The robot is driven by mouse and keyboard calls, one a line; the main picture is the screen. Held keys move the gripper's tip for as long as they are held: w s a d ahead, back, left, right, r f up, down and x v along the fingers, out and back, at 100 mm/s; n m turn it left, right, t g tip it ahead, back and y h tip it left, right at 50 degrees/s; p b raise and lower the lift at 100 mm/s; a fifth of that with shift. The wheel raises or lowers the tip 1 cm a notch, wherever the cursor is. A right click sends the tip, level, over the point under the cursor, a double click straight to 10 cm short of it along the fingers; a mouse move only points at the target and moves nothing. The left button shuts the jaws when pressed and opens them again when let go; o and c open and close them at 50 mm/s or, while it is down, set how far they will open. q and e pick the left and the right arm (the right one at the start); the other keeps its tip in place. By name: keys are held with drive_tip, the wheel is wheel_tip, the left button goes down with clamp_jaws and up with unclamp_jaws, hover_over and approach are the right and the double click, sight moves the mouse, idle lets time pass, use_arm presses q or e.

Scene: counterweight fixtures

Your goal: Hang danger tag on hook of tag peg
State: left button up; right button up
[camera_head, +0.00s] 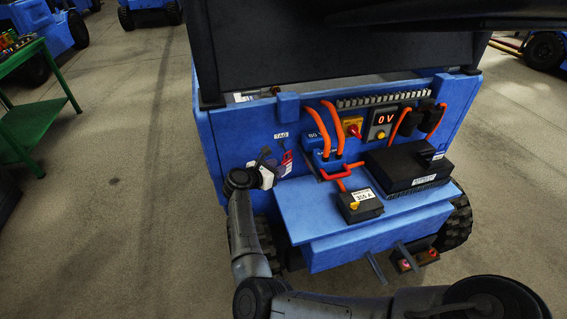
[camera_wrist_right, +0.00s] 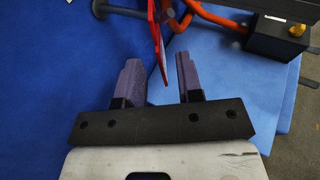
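The danger tag (camera_head: 287,160) is a red and white piece at the left of the blue truck's panel, below a small "TAG" label (camera_head: 281,135). In the right wrist view the tag (camera_wrist_right: 158,35) shows nearly edge-on, its lower end between my fingertips. My right gripper (camera_wrist_right: 160,62) is open, with a gap between the tag and each purple finger. In the head view the right gripper (camera_head: 273,161) is beside the tag. A dark rod (camera_wrist_right: 122,12) near the tag's upper part may be the tag peg; its hook is not clear. My left gripper is not in view.
Orange cables (camera_head: 325,128) and a red handle (camera_head: 336,173) lie right of the tag. A black box (camera_head: 408,168) and a smaller "355 A" box (camera_head: 360,204) sit on the blue shelf (camera_head: 310,210). A green table (camera_head: 35,120) stands far left. Open floor lies left of the truck.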

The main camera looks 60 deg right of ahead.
drive_tip(key=p+v, duration=0.1)
drive_tip(key=v, duration=0.8)
drive_tip(key=shift+a+p, duration=0.2)
drive_tip(key=shift+p, duration=0.15)
drive_tip(key=shift+r, duration=0.1)
